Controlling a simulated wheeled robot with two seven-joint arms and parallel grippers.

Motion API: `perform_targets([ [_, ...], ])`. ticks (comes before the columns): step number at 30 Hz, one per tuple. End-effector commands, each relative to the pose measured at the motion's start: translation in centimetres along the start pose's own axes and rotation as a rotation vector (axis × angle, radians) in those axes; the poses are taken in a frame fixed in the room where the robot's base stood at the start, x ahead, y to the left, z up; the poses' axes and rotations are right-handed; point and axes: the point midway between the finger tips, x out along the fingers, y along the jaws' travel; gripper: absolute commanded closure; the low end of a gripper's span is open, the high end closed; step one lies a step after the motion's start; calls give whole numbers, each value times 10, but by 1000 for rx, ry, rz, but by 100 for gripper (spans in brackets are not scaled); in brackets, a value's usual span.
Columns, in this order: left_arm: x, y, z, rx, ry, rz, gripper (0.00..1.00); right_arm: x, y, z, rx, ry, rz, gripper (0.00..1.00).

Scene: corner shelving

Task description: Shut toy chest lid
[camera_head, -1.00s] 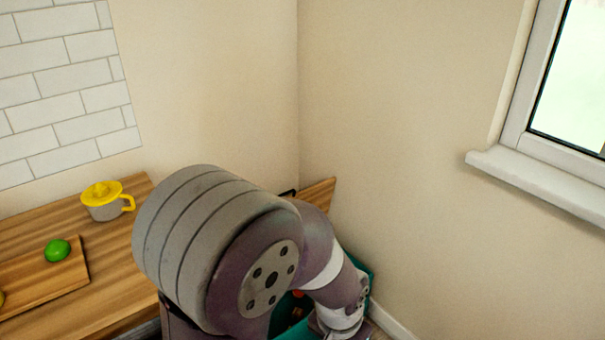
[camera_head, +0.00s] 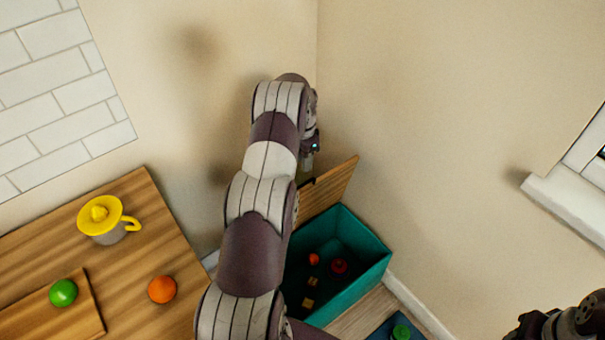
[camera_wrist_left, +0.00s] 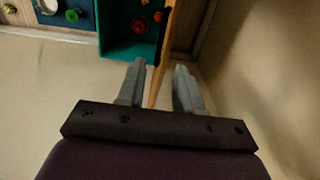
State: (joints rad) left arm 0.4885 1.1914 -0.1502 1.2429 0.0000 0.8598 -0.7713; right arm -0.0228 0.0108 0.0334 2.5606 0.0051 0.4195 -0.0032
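The teal toy chest (camera_head: 365,262) stands in the corner on the floor, with several small toys inside. Its wooden lid (camera_head: 338,187) stands raised at the back. My left gripper (camera_head: 308,160) is at the lid's upper left, partly hidden by my own arm. In the left wrist view the gripper's two fingers (camera_wrist_left: 158,90) are apart, and the lid (camera_wrist_left: 162,50) shows edge-on between them, with gaps on both sides. The chest (camera_wrist_left: 116,35) lies beyond them. A dark part of my right arm shows at the bottom right of the head view; its fingers cannot be made out.
A wooden counter (camera_head: 140,240) at left holds a yellow-topped juicer (camera_head: 103,217), an orange (camera_head: 162,289) and a green fruit (camera_head: 63,293) on a board. A blue box or mat (camera_head: 385,330) with a green item is in front of the chest. Walls close in behind.

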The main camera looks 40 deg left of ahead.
Motion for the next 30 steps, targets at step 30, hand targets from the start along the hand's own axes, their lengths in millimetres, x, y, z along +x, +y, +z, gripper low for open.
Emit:
perform_targets([
  [30,92,1,-1,-1,2,-2,100,-5,0,-1,0,1,0,57],
])
